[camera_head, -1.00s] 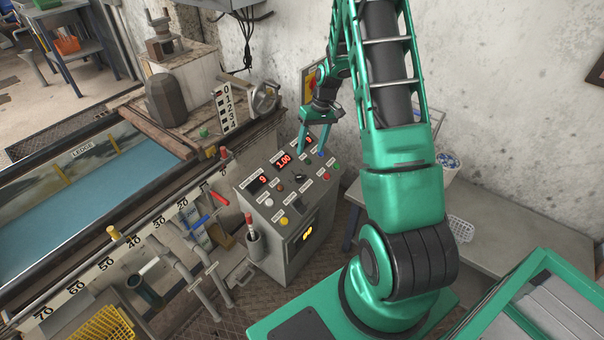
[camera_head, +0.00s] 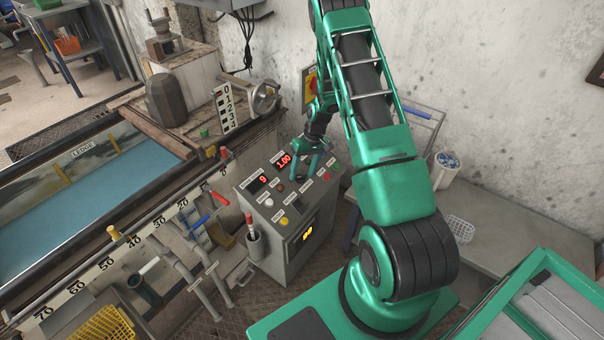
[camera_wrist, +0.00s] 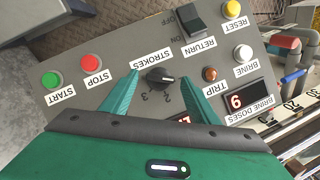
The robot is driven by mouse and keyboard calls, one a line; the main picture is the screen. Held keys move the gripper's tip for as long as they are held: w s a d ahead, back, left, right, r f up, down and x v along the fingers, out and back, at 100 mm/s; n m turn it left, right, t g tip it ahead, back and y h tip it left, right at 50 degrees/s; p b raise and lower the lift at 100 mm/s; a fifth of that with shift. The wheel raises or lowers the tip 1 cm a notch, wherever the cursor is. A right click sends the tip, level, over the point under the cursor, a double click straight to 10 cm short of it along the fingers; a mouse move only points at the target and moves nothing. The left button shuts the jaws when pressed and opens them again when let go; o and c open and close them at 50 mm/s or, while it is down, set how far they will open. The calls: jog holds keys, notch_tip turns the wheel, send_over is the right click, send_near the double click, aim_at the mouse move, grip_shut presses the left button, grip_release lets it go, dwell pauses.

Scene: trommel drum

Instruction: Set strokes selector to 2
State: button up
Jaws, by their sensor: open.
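The strokes selector (camera_wrist: 160,76) is a black rotary knob under the STROKES label, upside down in the wrist view. The numerals 2 and 3 show beside it; any other numeral is hidden or unclear. I cannot tell surely which numeral its pointer marks. My gripper (camera_wrist: 159,85) is open, with one green finger on each side of the knob. I cannot tell whether the fingers touch it. In the head view my gripper (camera_head: 304,178) is over the control panel (camera_head: 285,262) and hides the selector.
Near the selector are the red STOP button (camera_wrist: 91,62), green START button (camera_wrist: 52,80), black RETURN switch (camera_wrist: 191,22) and orange TRIP lamp (camera_wrist: 209,73). The brine doses display (camera_wrist: 248,102) reads 9 in the head view. A grey table (camera_head: 480,200) stands to the right.

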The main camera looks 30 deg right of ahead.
jog(key=shift+a+f, duration=0.1)
jog(key=shift+f, duration=0.2)
jog(key=c, duration=1.1)
jog(key=shift+o, duration=0.3)
jog(key=m, duration=0.1)
jog(key=m+y, duration=0.1)
jog(key=m, duration=0.1)
jog(key=shift+d, duration=0.3)
jog(key=m+t+y, duration=0.1)
jog(key=m, duration=0.2)
jog(key=shift+s+d, duration=0.1)
jog(key=m+y, duration=0.1)
jog(key=m, duration=0.1)
jog(key=m+t, duration=0.1)
jog(key=m, duration=0.2)
jog(key=shift+s+f+t+y, duration=0.1)
jog(key=shift+f+t+y, duration=0.05)
jog(key=shift+t+y, duration=0.2)
